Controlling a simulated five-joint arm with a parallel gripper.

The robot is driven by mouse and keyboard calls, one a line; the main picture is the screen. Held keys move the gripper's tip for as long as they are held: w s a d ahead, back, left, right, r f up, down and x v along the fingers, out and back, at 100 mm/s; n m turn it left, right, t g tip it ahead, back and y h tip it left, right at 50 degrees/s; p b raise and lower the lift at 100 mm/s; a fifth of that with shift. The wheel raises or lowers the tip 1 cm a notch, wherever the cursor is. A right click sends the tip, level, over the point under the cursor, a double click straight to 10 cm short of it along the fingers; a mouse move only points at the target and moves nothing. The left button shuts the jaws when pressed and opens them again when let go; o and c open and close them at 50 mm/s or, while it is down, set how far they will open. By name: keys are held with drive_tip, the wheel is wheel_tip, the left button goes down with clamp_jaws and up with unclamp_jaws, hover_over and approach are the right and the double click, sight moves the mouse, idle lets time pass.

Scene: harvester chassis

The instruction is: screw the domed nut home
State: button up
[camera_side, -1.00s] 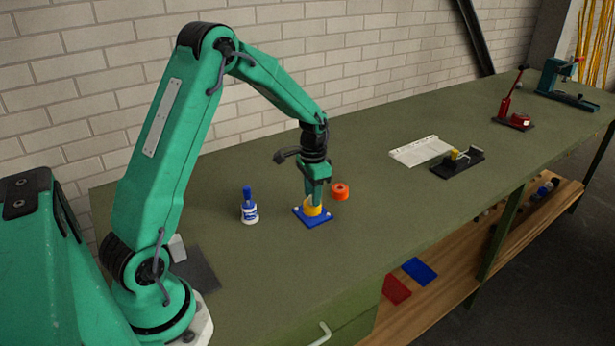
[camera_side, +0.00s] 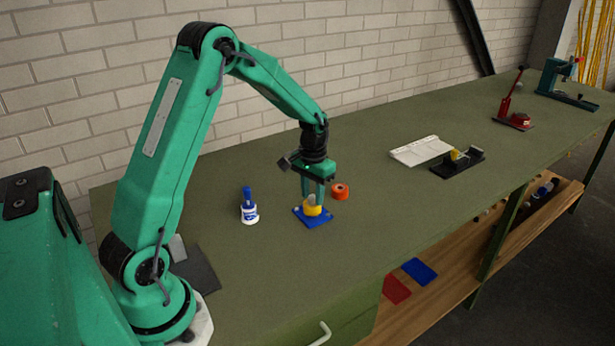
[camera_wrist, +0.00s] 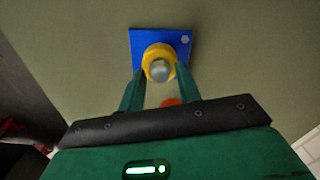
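The domed nut (camera_side: 312,201) shows as a grey dome on a yellow round base (camera_side: 313,211) on a blue square plate (camera_side: 300,213). In the wrist view, the grey dome (camera_wrist: 161,70) sits at the centre of the yellow ring (camera_wrist: 151,53), on the blue plate (camera_wrist: 138,39). My gripper (camera_wrist: 161,78) points down over it, with one finger on each side of the dome. Yellow shows between the dome and the fingers, so the fingers look apart from the dome. Whether the fingertips touch the yellow ring is unclear. The thread is hidden.
An orange ring-shaped roll (camera_side: 340,191) lies close behind the plate. A blue-and-white bottle (camera_side: 249,206) stands to the left. White paper (camera_side: 420,150) and a black fixture (camera_side: 458,163) lie further right. The green bench top between them is clear.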

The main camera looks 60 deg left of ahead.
drive_tip(key=shift+n, duration=0.4)
clamp_jaws()
drive_tip(key=shift+m, duration=0.4)
drive_tip(key=m, duration=0.3)
drive_tip(key=shift+m, duration=0.8)
